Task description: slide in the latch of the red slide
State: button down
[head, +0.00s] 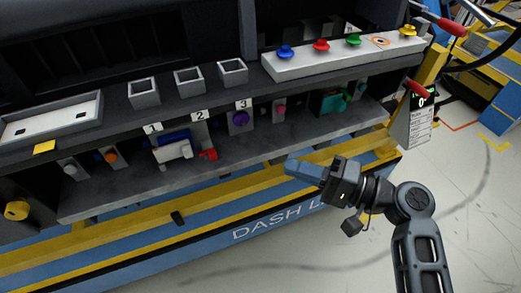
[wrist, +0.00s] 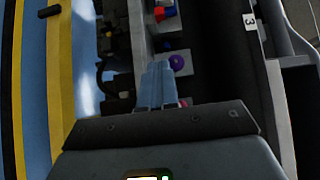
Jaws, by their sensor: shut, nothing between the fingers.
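A small red part (head: 208,154), which looks like the red slide, sits on the lower shelf at the right end of a white and blue block (head: 174,147). The red part also shows near the top of the wrist view (wrist: 170,11). It is too small to tell its latch or its position. My gripper (head: 289,166) is shut and empty, with its blue fingers together. It is in front of the shelf, to the right of the red part and apart from it. In the wrist view the closed fingers (wrist: 158,66) point toward the shelf near a purple knob (wrist: 177,62).
The purple knob (head: 240,117) and a pink knob (head: 279,110) stand on the lower shelf. The upper ledge overhangs it, with square trays (head: 189,80) and a panel of coloured buttons (head: 340,58). A yellow rail (head: 130,211) runs along the front. Open floor lies at the right.

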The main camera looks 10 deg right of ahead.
aim_at(213, 159)
jog(key=shift+w+d+r, duration=0.1)
jog(key=shift+d+r, duration=0.1)
jog(key=p+x, duration=0.1)
jog(key=x, duration=0.8)
jog(key=shift+w+a, duration=0.1)
jog(key=shift+a, duration=0.2)
jog(key=a, duration=0.3)
jog(key=shift+s+a+p, duration=0.15)
jog(key=shift+s+p, duration=0.15)
jog(key=shift+p, duration=0.05)
jog(key=shift+s+a+f, duration=0.1)
jog(key=shift+a, duration=0.4)
jog(key=shift+s+a, duration=0.15)
jog(key=shift+a, duration=0.4)
jog(key=shift+s+a, duration=0.2)
jog(key=shift+a, duration=0.3)
